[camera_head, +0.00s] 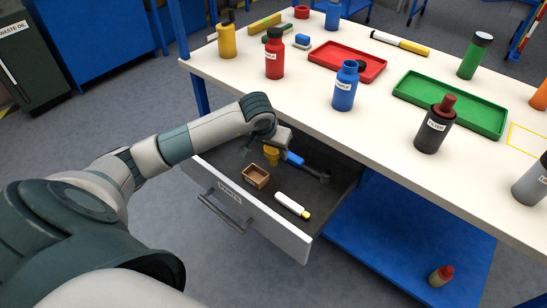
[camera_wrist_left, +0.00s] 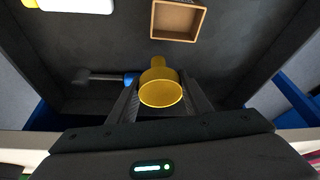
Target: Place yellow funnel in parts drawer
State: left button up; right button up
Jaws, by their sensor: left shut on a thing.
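My left gripper (camera_head: 277,145) is shut on the yellow funnel (camera_head: 271,155), inside the outline of the open parts drawer (camera_head: 226,158). The wrist view shows the funnel (camera_wrist_left: 161,94) between the two fingers, wide mouth towards the camera and narrow spout pointing away, over the dark drawer floor (camera_wrist_left: 100,55). I cannot tell whether the spout touches the floor. The gripper partly hides the funnel in the head view. My right gripper is not in view.
In the drawer are a small brown box (camera_head: 256,176), a white tube with a yellow cap (camera_head: 292,204) and a blue-handled hammer (camera_head: 307,167). The white tabletop (camera_head: 300,100) overhangs the drawer's back. Bottles and red and green trays stand on it.

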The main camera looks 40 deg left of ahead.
aim_at(274, 158)
pick_arm(q)
notch_tip(274, 158, down, 3)
jog(key=shift+f, duration=0.3)
jog(key=o, duration=1.1)
jog(key=shift+c, duration=0.2)
jog(key=shift+r, duration=0.4)
jog(key=v, duration=1)
jog(key=shift+s+d+r, duration=0.1)
jog(key=shift+r, duration=0.2)
jog(key=shift+s+r, duration=0.25)
jog(key=shift+r, duration=0.2)
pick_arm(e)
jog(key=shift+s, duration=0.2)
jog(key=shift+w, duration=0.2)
